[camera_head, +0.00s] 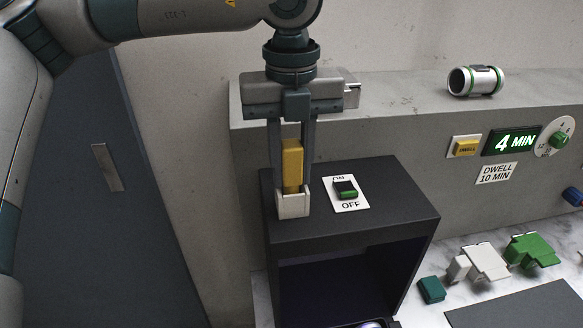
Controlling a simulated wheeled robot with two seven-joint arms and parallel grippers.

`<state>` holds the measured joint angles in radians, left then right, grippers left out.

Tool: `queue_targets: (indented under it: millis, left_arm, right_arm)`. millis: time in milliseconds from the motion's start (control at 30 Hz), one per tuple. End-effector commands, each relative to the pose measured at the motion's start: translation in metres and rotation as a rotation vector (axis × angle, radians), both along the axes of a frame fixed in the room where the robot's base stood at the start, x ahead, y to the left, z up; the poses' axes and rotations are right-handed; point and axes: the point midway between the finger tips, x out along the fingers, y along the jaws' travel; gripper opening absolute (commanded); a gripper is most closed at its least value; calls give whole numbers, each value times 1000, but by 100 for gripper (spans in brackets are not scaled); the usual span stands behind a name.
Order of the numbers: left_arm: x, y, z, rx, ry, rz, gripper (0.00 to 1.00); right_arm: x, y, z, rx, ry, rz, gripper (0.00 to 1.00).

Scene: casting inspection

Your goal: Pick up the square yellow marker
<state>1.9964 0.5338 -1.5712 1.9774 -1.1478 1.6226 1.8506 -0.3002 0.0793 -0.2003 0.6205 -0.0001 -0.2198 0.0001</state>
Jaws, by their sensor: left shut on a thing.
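The square yellow marker (292,168) stands upright between the fingers of my left gripper (292,180), which is shut on it. Its lower end is at a small whitish holder (293,205) on top of the black box (390,200). I cannot tell whether the marker's lower end is inside the holder or just above it. My right gripper is not in view.
An ON/OFF switch (346,189) is right of the holder. The grey ledge carries a yellow DWELL button (466,147), a green 4 MIN display (510,141) and a dial (557,139). A white-green cylinder (476,80) lies on top. Castings (531,250) lie at lower right.

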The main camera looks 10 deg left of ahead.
Motion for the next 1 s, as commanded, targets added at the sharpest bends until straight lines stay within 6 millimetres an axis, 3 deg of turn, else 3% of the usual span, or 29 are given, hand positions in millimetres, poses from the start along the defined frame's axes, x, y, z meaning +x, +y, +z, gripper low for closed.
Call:
queue_targets:
  millis: [367, 567, 733, 800, 1000]
  left_arm:
    - [1, 0, 10, 0, -3, 2, 2]
    - [1, -1, 36, -2, -5, 2, 2]
    - [-21, -23, 55, 1, -4, -3, 2]
    - [-31, -33, 63, 0, -4, -3, 2]
    - [-54, -55, 83, 0, -3, -3, 2]
  right_arm:
    - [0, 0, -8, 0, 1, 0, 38]
    - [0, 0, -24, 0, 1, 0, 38]
    - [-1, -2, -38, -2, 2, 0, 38]
    - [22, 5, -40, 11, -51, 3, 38]
    - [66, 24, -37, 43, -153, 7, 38]
